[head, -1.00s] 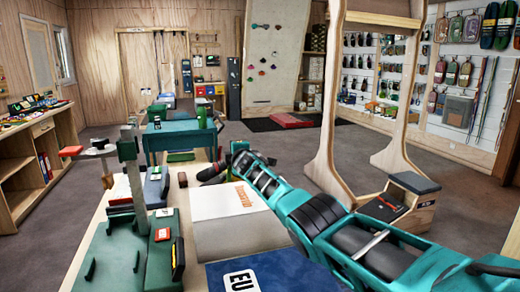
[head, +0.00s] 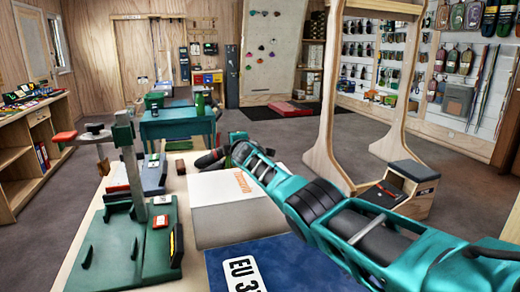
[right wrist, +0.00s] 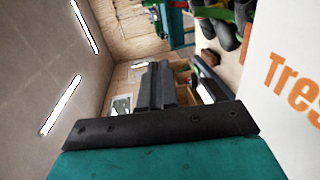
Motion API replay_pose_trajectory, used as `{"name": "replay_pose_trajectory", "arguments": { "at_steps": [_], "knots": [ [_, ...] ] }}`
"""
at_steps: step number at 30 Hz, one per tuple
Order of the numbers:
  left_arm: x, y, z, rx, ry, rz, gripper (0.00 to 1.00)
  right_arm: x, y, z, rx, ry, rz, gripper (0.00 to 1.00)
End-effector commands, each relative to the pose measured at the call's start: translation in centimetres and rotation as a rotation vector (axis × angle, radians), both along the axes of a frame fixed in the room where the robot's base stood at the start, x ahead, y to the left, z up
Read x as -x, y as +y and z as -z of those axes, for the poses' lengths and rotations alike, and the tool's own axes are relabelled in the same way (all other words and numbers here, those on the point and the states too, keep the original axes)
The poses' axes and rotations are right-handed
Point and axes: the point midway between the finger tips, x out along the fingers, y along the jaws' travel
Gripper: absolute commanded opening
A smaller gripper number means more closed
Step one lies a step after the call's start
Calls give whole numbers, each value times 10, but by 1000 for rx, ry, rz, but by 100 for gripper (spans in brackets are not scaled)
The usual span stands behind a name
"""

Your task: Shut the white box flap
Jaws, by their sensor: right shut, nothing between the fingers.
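The white box (head: 238,226) sits on the bench, with a pale greyish front part. Its white flap (head: 215,190) carries orange lettering and lies beyond that part; I cannot tell its exact angle. The flap also shows large and close at the right of the right wrist view (right wrist: 290,95). My right gripper (head: 208,160) is just beyond the flap's far edge in the head view. Its black fingers (right wrist: 160,75) are shut and empty, beside the flap; I cannot tell whether they touch it. My left gripper is not in view.
A wooden frame with a step (head: 412,177) stands right, past open floor.

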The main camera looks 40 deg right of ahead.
Motion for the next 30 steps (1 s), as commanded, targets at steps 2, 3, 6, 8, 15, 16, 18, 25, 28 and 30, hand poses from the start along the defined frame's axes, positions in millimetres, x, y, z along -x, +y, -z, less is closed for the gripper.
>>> {"name": "replay_pose_trajectory", "arguments": {
  "at_steps": [2, 3, 6, 8, 15, 16, 18, 25, 28, 30],
  "knots": [
    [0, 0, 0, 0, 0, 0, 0, 0, 0, 0, 0, 0, 0, 0],
    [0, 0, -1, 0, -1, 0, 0, 0, 0, 0, 0, 0, 0, 0],
    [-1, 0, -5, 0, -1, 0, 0, 0, 0, -5, 0, 0, 0, 0],
    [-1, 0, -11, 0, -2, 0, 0, 1, 0, -9, 0, 0, 0, 0],
    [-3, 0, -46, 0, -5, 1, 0, 3, -1, -39, 1, 0, 1, 0],
    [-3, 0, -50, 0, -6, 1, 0, 3, -2, -43, 1, 0, 1, 0],
    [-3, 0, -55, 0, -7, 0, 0, 3, -2, -49, 2, -1, 2, 0],
    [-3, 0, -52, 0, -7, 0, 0, 3, -3, -81, 2, -6, 2, 0],
    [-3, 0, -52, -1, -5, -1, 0, 3, -2, -100, 1, -5, 0, 0],
    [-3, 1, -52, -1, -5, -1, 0, 3, -2, -113, 2, -4, 2, 0]
  ]
}}
